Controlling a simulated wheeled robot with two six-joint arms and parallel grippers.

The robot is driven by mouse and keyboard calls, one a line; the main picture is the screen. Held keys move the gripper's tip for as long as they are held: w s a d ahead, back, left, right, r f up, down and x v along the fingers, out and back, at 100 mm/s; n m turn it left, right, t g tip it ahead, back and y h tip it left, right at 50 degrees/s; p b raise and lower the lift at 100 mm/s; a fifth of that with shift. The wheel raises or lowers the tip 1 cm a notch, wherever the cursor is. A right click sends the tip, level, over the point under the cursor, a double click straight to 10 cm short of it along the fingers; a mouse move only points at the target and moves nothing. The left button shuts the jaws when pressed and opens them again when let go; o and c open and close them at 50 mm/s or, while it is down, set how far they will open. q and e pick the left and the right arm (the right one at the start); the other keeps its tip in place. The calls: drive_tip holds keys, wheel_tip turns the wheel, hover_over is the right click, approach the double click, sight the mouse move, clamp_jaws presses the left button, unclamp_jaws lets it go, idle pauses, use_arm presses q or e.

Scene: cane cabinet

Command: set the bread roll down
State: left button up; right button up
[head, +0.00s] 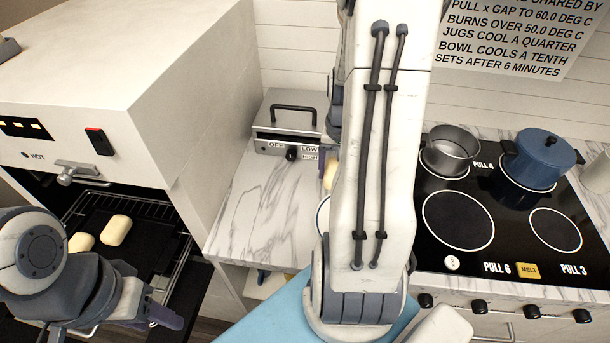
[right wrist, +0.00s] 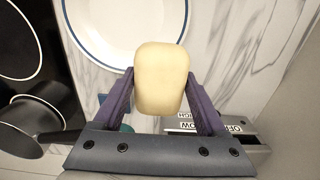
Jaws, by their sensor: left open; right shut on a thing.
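My right gripper (right wrist: 161,92) is shut on a pale bread roll (right wrist: 161,78), with purple fingers on either side of it. In the head view the held roll (head: 330,174) shows just left of my right arm, which hides most of that gripper. A white plate with a blue rim (right wrist: 115,30) lies on the marble counter, apparently below the roll; the gap cannot be told. In the head view only a sliver of the plate's rim shows. My left gripper (head: 165,316) is open at the lower left, near the oven rack. Two more pale rolls (head: 117,230) (head: 82,242) lie on the dark oven tray (head: 143,250).
The open oven (head: 90,80) stands at the left with its rack out. A small metal appliance (head: 285,125) with a handle and dial stands at the counter's back. The black hob (head: 460,190) at right carries a grey saucepan (head: 450,150) and a blue pot (head: 540,158). Marble counter (head: 265,205) is clear left of my arm.

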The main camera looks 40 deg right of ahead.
drive_tip(key=p, duration=0.2)
hover_over(304, 194)
wheel_tip(304, 194, down, 5)
drive_tip(key=shift+w+f, duration=0.1)
wheel_tip(304, 194, down, 3)
drive_tip(key=shift+f, duration=0.45)
drive_tip(key=shift+f, duration=0.1)
drive_tip(key=o, duration=1.3)
